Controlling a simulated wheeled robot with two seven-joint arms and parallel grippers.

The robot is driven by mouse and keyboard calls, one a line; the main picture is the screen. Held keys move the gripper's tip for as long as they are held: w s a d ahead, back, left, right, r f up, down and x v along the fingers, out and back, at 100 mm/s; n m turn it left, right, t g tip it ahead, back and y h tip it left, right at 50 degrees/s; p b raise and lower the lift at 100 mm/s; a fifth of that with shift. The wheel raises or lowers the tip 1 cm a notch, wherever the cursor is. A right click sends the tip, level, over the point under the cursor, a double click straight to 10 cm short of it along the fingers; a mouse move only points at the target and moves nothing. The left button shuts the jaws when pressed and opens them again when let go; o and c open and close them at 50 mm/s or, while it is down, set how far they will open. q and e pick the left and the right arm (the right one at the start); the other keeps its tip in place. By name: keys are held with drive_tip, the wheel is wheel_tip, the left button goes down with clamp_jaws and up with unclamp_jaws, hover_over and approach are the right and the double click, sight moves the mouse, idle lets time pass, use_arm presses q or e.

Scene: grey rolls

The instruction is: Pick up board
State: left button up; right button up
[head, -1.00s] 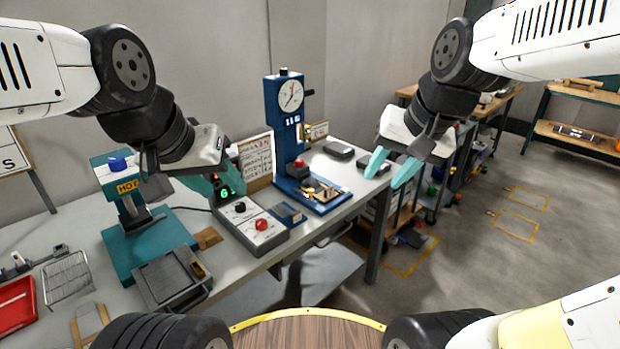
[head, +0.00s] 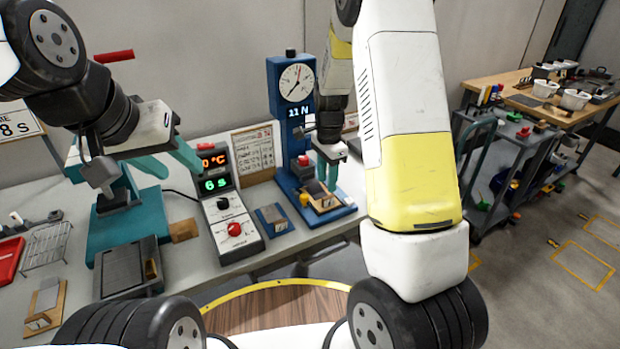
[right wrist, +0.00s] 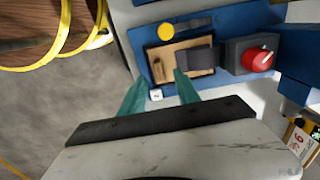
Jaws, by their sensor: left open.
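A small wooden board (head: 322,204) with a dark grey pad lies on the blue base of the gauge stand (head: 292,130). In the right wrist view the board (right wrist: 160,72) lies just ahead of the fingers, its pad (right wrist: 195,60) to the right. My right gripper (head: 328,178) is over the board; in the wrist view its teal fingers (right wrist: 160,78) are apart, the right tip overlapping the board. I cannot tell whether they touch it. Another wooden board with a grey plate (head: 46,302) lies at the table's front left. My left gripper (head: 135,172) is open, empty, above the teal press.
A red button (right wrist: 258,59) and yellow knob (right wrist: 166,31) flank the board on the stand. A control box with red knob (head: 235,235) and a small blue plate (head: 273,219) stand left of it. A red tray (head: 10,262) is far left. A cart (head: 500,150) stands at right.

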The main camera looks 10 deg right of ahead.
sight(327, 197)
wheel_tip(327, 197, down, 7)
drive_tip(key=shift+s+d+f, duration=0.1)
drive_tip(key=shift+d, duration=0.05)
clamp_jaws()
